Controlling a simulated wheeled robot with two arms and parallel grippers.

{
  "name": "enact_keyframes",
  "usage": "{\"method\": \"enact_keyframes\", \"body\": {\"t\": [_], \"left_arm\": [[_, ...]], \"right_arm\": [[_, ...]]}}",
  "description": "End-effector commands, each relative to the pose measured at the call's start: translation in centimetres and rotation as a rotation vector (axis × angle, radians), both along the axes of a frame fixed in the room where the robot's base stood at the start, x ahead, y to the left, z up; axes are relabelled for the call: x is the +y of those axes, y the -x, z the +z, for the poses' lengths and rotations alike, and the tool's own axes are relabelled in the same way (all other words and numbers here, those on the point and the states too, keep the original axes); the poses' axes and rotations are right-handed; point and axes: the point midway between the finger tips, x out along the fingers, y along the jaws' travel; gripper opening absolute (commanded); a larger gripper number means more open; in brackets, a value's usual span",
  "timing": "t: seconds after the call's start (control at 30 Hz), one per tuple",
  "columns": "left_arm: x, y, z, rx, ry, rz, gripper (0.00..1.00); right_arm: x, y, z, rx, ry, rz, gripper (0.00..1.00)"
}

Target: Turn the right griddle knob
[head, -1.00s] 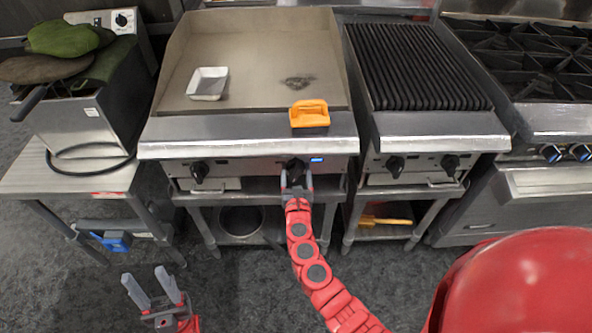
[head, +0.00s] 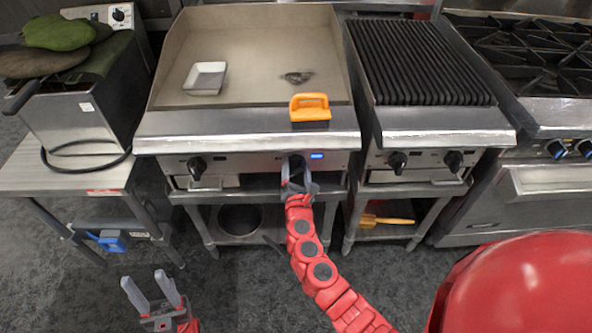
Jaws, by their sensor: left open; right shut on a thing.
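The flat griddle (head: 250,60) stands at the centre of the head view, with two black knobs on its front panel. Its right knob (head: 296,163) is at my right gripper (head: 297,180), which reaches up from below with its fingers around the knob; the fingers partly hide it, so its angle is hard to tell. The left griddle knob (head: 196,167) is free. A small blue display (head: 317,156) is lit just right of the right knob. My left gripper (head: 152,292) is open and empty, low at the left over the floor.
A white dish (head: 205,78) and an orange-handled brush (head: 310,108) sit on the griddle. A ribbed grill (head: 415,62) with its own knobs stands to the right, then a burner range (head: 525,55). A side table (head: 70,178) is at left. Dark floor is open in front.

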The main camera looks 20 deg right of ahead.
Motion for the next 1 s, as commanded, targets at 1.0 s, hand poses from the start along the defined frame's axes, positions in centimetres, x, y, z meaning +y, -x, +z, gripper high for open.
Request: {"method": "enact_keyframes", "body": {"t": [1.0], "left_arm": [[0.0, 0.0, -9.0, 0.000, 0.000, 0.000, 0.50]], "right_arm": [[-0.2, 0.1, -0.7, -0.271, -0.930, 0.001, 0.17]]}}
